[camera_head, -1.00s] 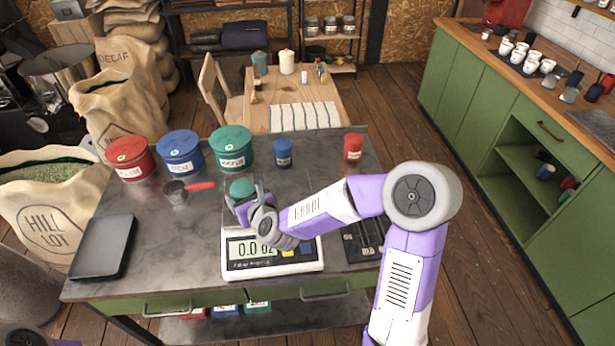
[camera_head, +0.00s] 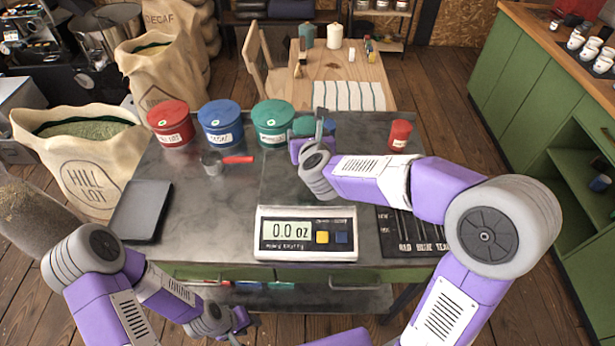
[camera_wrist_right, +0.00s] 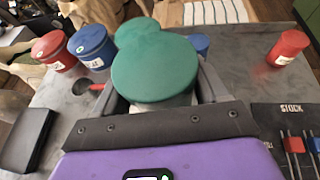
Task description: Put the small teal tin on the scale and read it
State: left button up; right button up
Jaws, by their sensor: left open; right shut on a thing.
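The small teal tin (camera_head: 303,126) is in my right gripper (camera_head: 322,135), which is shut on it, above the back of the grey worktop, right of the large green tin. In the right wrist view the tin's teal lid (camera_wrist_right: 155,72) fills the space between the fingers. The scale (camera_head: 306,248) stands at the front of the worktop, well apart from the tin, and its display reads 0.0 oz. My left gripper (camera_head: 238,320) is open and empty, low in front of the worktop; its fingers are small in view.
Large red (camera_head: 171,124), blue (camera_head: 220,124) and green (camera_head: 272,124) tins line the back. A small blue tin (camera_wrist_right: 200,44) stands partly hidden behind the held tin. A small red tin (camera_head: 399,135) is at right. A scoop (camera_head: 213,163) and dark tray (camera_head: 140,211) lie left.

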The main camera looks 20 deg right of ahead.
notch_tip(320, 180, down, 4)
jog(key=shift+b, duration=0.9)
notch_tip(320, 180, down, 6)
jog(key=shift+r+b, duration=0.2)
jog(key=shift+b, duration=0.65)
jog(key=shift+r, duration=0.1)
jog(key=o, duration=0.6)
jog(key=shift+f, duration=0.2)
jog(key=o, duration=0.5)
jog(key=shift+r, duration=0.15)
